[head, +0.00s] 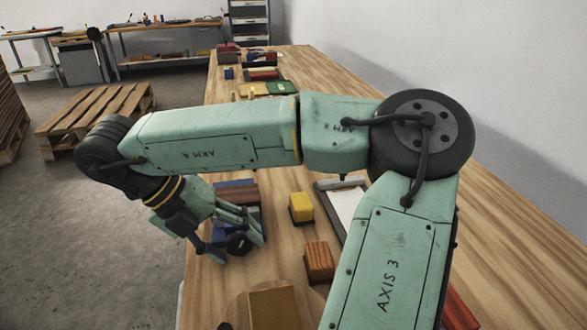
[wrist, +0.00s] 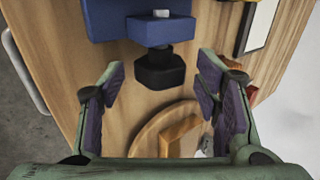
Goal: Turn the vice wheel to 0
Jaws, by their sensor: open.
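The blue vice (wrist: 110,22) is at the top of the wrist view. My gripper (wrist: 161,84) is open, with one padded finger on each side of the wheel and visible gaps between. In the head view, my gripper (head: 235,242) points down over the bench, and the black wheel (head: 238,244) shows between its fingers. Most of the vice is hidden behind my gripper there. A small pale piece (wrist: 162,13) sits above the wheel; no number is readable.
On the wooden bench (head: 278,232), a yellow block (head: 301,208), a clipboard (head: 347,203) and a reddish-brown block (head: 319,262) lie right of my gripper. A tan wooden block (head: 275,307) is on a round board nearer me. The bench's left edge is close to the vice.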

